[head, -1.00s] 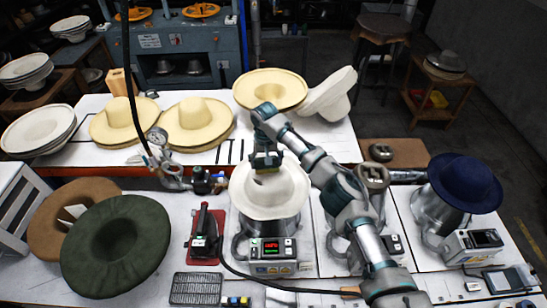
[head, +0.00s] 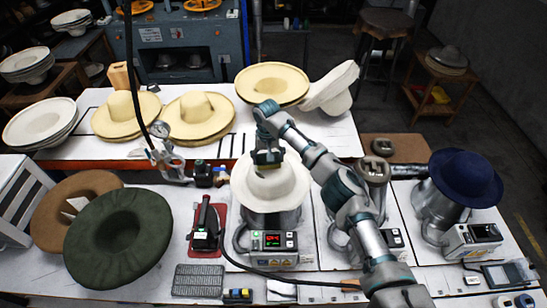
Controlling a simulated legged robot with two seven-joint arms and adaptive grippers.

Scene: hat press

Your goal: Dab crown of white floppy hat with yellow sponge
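The white floppy hat (head: 288,192) sits crown up on a metal former at the middle of the front bench. My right gripper (head: 267,161), on the arm from the right, points down at the back of its crown. A small yellowish piece, apparently the yellow sponge (head: 267,157), shows at its fingertips, and the fingers look shut on it. The gripper hides part of the crown, and contact between sponge and crown cannot be made out. My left gripper is not in view.
A green hat (head: 118,240) and brown hat lie at the left. A navy hat (head: 465,175) sits on a former at the right. A control box (head: 273,242) stands before the white hat, with a red-based tool (head: 207,228) beside it. Straw hats (head: 196,112) line the back table.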

